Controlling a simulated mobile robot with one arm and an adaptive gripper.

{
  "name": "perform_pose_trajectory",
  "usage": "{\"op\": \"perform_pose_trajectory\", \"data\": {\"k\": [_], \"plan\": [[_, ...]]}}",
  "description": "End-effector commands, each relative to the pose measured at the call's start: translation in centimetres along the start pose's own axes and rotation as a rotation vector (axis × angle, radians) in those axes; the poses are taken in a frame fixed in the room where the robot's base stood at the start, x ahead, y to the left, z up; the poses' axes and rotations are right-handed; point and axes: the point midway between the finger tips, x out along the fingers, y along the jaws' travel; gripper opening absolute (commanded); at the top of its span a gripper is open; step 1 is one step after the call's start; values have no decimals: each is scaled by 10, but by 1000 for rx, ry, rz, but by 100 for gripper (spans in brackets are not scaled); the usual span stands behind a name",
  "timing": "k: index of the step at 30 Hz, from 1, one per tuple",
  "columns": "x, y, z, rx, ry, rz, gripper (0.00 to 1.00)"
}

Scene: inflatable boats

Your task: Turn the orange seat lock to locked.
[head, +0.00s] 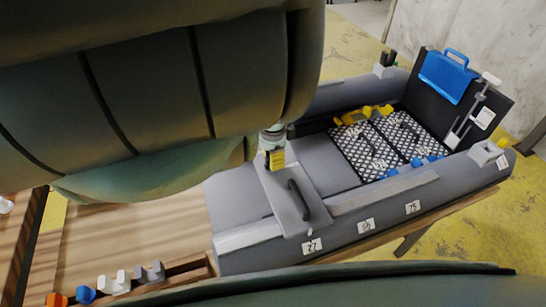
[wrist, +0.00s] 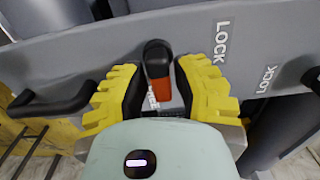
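The orange seat lock (wrist: 161,88) is a short lever with a black rounded end, on the grey seat board (wrist: 100,62) in the wrist view. The black end points to the top of the picture, away from my gripper. A white LOCK label (wrist: 222,42) is to its right, and a partly covered label shows beside the orange part. My gripper (wrist: 160,85) is open, with one yellow-and-black finger on each side of the lever and narrow gaps showing. In the head view my gripper (head: 275,158) is over the seat board (head: 320,222); the lock is hidden there.
A black handle (wrist: 55,98) is on the board to the left, and a second LOCK label (wrist: 266,78) is at the right. The grey boat (head: 350,255) holds a black mesh floor (head: 385,145) with yellow and blue parts. A blue case (head: 447,76) is at its end board.

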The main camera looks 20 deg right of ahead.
Motion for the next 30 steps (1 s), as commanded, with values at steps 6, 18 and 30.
{"op": "perform_pose_trajectory", "data": {"k": [6,18,30], "plan": [[0,0,0,0,0,0,3],[0,0,0,-12,0,0,0],[1,-3,0,-218,1,0,0]]}}
